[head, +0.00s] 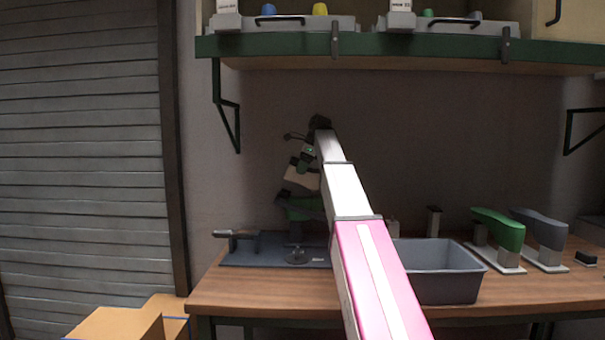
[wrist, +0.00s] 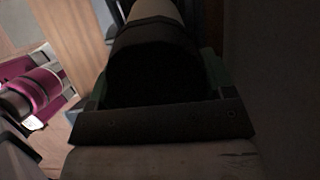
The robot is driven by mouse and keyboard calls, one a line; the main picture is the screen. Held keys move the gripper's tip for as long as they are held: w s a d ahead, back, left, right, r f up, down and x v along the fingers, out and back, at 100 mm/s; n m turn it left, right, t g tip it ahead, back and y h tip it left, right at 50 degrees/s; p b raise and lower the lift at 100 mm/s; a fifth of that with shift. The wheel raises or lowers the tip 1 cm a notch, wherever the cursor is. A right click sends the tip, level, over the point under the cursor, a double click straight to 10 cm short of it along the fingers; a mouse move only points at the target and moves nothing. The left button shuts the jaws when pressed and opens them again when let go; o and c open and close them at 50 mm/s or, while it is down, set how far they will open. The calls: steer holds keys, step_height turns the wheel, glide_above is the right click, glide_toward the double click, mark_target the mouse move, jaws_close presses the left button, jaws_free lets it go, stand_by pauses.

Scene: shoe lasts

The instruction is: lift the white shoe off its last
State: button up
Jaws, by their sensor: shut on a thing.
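My gripper (head: 307,155) is at the end of my outstretched arm, above the left part of the bench. It is shut on the white shoe (head: 300,179), which hangs tilted below it. A green last (head: 303,206) shows just under the shoe, on a stand with a round foot (head: 296,257). Whether shoe and last still touch cannot be told. In the wrist view, the pale shoe (wrist: 160,164) fills the bottom, with a dark band and a dark hollow above it. Green finger parts (wrist: 215,70) flank the hollow.
A dark blue mat (head: 255,262) lies under the stand, with a handled tool (head: 236,236) at its left. A grey bin (head: 445,280) stands right of my arm. Green (head: 500,232) and grey-blue (head: 542,232) lasts stand further right. A green-edged shelf (head: 420,46) hangs above.

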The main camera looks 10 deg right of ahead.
steer(key=shift+r, duration=4.3)
steer(key=shift+c, duration=0.5)
